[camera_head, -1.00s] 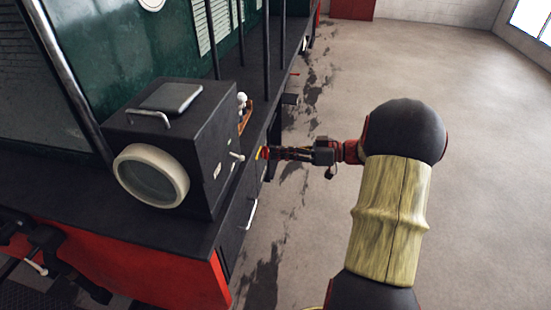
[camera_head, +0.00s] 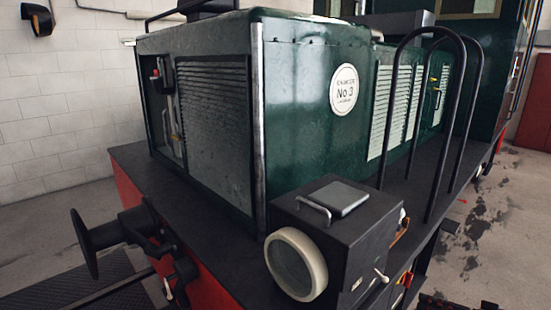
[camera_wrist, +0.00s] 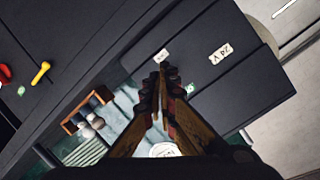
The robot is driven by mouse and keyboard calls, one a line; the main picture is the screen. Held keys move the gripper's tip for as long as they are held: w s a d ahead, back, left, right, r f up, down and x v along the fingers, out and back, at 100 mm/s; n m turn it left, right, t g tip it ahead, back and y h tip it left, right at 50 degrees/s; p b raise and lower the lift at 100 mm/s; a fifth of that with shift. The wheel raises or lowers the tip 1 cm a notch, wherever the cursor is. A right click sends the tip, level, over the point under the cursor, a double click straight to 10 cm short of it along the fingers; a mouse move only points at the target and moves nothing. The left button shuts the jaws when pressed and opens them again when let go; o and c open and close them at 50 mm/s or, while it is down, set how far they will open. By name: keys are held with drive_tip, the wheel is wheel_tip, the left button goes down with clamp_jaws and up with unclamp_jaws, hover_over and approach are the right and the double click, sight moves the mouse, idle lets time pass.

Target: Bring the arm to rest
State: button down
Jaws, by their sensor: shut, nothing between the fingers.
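My gripper (camera_wrist: 162,80) shows in the wrist view with its two ribbed fingers together and nothing between them. Its tips appear in front of a black box with a "24 V" label (camera_wrist: 220,53) and a smaller label. Whether they touch it I cannot tell. In the head view, a dark part at the bottom right edge looks like the end of my arm. The rest of my arm is outside that view.
The black lamp box (camera_head: 345,235) stands on the deck of the green tram, close to my arm. Black handrails (camera_head: 435,140) rise behind it. In the wrist view, a yellow lever (camera_wrist: 41,73) and a small wooden rack (camera_wrist: 75,123) are at left. Open floor lies right.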

drive_tip(key=s+a+f+m+g+h, duration=0.2)
drive_tip(key=s+a+m+g, duration=0.25)
drive_tip(key=s, duration=0.25)
drive_tip(key=s+a+f+m+g+h, duration=0.3)
drive_tip(key=s+a+g, duration=0.1)
drive_tip(key=s+a, duration=0.2)
drive_tip(key=s+a+r+n+t+h, duration=0.1)
drive_tip(key=s+a+r+n+h, duration=0.1)
drive_tip(key=a+r, duration=0.5)
drive_tip(key=s+a+r+n+t+h, duration=0.2)
drive_tip(key=s+a+r+n+h, duration=0.1)
drive_tip(key=a+r, duration=0.4)
drive_tip(key=shift+s+a+r+n+p, duration=0.15)
drive_tip(key=shift+s+a+n+p, duration=0.25)
drive_tip(key=shift+s+n, duration=0.6)
drive_tip(key=c, duration=2.5)
unclamp_jaws()
drive_tip(key=shift+s, duration=0.1)
drive_tip(key=shift+c, duration=0.2)
